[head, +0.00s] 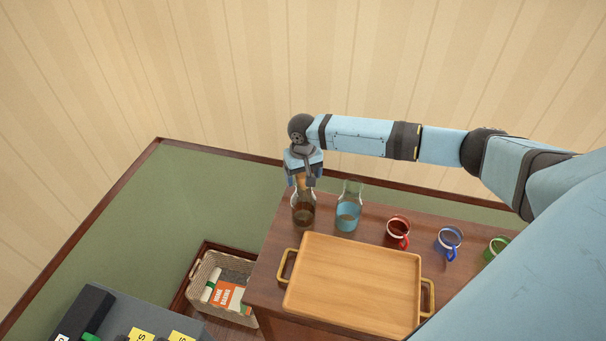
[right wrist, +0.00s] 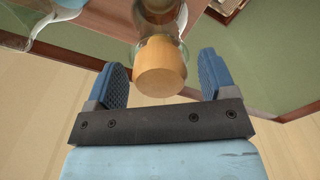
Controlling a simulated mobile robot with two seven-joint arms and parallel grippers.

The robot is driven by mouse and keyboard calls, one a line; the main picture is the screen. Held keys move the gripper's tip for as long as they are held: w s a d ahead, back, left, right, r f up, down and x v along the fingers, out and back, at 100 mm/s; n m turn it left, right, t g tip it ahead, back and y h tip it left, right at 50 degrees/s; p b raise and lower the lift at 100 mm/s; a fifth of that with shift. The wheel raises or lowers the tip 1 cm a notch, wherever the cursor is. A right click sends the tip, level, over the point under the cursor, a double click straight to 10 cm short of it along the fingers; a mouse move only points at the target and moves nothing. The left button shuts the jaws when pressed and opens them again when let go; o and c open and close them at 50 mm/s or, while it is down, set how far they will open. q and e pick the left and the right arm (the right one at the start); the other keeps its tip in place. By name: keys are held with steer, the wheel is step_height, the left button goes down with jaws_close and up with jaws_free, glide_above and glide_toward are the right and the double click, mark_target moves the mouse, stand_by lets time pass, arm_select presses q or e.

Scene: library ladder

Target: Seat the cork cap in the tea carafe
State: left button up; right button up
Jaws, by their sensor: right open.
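The tea carafe (head: 303,213), clear glass with dark brown liquid, stands at the table's back left corner. It also shows in the right wrist view (right wrist: 161,18). The cork cap (right wrist: 159,68), a light tan cylinder, is at the carafe's mouth; how deep it sits I cannot tell. In the head view the cap is mostly hidden by my gripper. My right gripper (head: 302,183) is above the carafe, open, with a finger on each side of the cap. In the right wrist view gaps show between the cap and both fingers. My left gripper is not in view.
A second carafe with blue liquid (head: 347,217) stands close on the right. Red (head: 398,230), blue (head: 448,241) and green (head: 497,248) mugs line the table's back. A wooden tray (head: 355,280) fills the front. A basket (head: 206,273) is at lower left.

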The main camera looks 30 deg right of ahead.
step_height(320, 180, up, 14)
steer(key=b, duration=0.2)
steer(key=shift+f, duration=0.15)
stand_by(0.4)
steer(key=s+a+f+n+t+y, duration=0.2)
steer(key=s+a+f, duration=0.2)
steer(key=a+f, duration=0.5)
steer(key=s+a+f+n+t+y, duration=0.2)
steer(key=s+a+f+t, duration=0.15)
steer(key=a+f, duration=0.5)
steer(key=s+f+t, duration=0.1)
steer(key=s+f, duration=0.1)
steer(key=s, duration=0.4)
steer(key=s+f+n+t, duration=0.1)
steer(key=s+f+t, duration=0.1)
steer(key=s, duration=0.5)
steer(key=s+d+f+t+h, duration=0.1)
steer(key=s+f+t, duration=0.1)
steer(key=s, duration=0.5)
steer(key=shift+f+n+t, duration=0.25)
steer(key=shift+f+n, duration=0.05)
